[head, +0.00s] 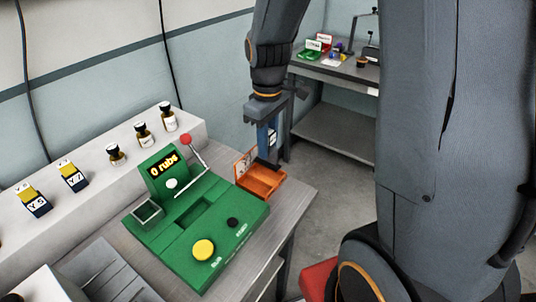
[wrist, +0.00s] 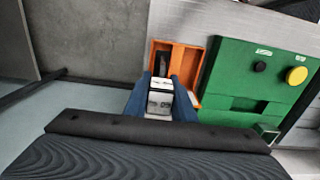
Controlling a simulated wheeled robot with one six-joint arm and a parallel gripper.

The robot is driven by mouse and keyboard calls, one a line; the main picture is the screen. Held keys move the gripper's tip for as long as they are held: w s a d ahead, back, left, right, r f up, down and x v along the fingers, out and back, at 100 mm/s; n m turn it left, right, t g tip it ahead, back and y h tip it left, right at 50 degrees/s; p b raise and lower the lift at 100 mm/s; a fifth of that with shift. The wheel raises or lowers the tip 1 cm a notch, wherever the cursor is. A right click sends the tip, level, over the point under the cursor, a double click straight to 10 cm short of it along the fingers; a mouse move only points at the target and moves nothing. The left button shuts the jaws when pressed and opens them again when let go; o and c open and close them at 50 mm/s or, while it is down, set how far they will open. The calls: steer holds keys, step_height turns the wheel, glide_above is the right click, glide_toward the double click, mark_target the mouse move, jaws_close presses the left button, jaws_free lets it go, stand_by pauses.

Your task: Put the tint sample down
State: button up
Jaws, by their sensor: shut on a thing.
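My gripper (head: 266,158) points down over the orange tray (head: 262,184) at the right end of the bench. In the wrist view its two blue fingers (wrist: 160,100) are shut on a small block with a white, marked face, which I take to be the tint sample (wrist: 160,103). The sample shows only partly beside the fingers in the head view. The orange tray also shows in the wrist view (wrist: 189,62), beyond the sample. I cannot tell whether the sample touches the tray.
A green device (head: 185,250) with a "0 rubs" display, a red-knobbed lever and a yellow button stands left of the tray. Several small bottles (head: 143,135) and yellow-topped blocks (head: 72,177) stand on the white ledge. Another table (head: 345,72) stands behind.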

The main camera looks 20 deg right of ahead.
steer(key=shift+f+p, duration=0.45)
steer(key=shift+f, duration=1.6)
steer(key=shift+f, duration=0.15)
steer(key=o, duration=1.1)
steer(key=shift+c, duration=0.2)
step_height(320, 180, up, 12)
steer(key=b, duration=0.2)
steer(key=shift+b, duration=0.4)
steer(key=s+f+m+t, duration=0.1)
steer(key=s+f+m, duration=0.6)
steer(key=s+f, duration=0.1)
steer(key=shift+s+t, duration=0.3)
steer(key=shift+s, duration=0.4)
steer(key=shift+f, duration=0.15)
